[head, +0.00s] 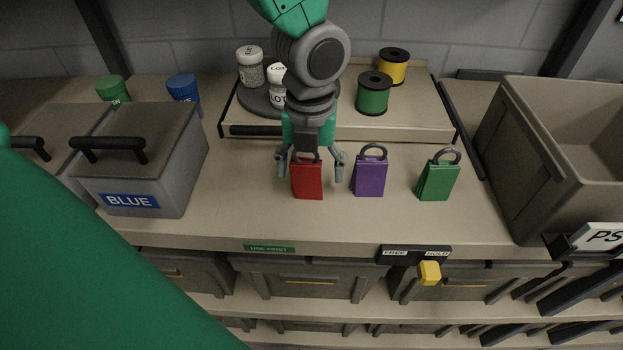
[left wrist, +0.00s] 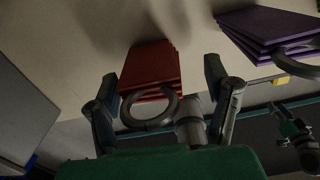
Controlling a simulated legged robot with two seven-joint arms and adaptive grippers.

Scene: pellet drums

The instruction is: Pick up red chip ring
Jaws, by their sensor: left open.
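The red chip ring (head: 307,181), a stack of red chips on a grey ring, stands on the bench in the head view. My left gripper (head: 311,172) is open above and around it, one finger on each side. In the left wrist view the red chips (left wrist: 151,68) lie just beyond the open fingertips of my left gripper (left wrist: 160,90), with the ring (left wrist: 149,123) between the fingers. Contact is not visible.
A purple chip ring (head: 369,177) stands close to the right, and a green one (head: 437,179) farther right. A lidded BLUE bin (head: 188,155) is at left, a large open bin (head: 503,165) at right. Behind is a tray (head: 420,128) with spools and jars.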

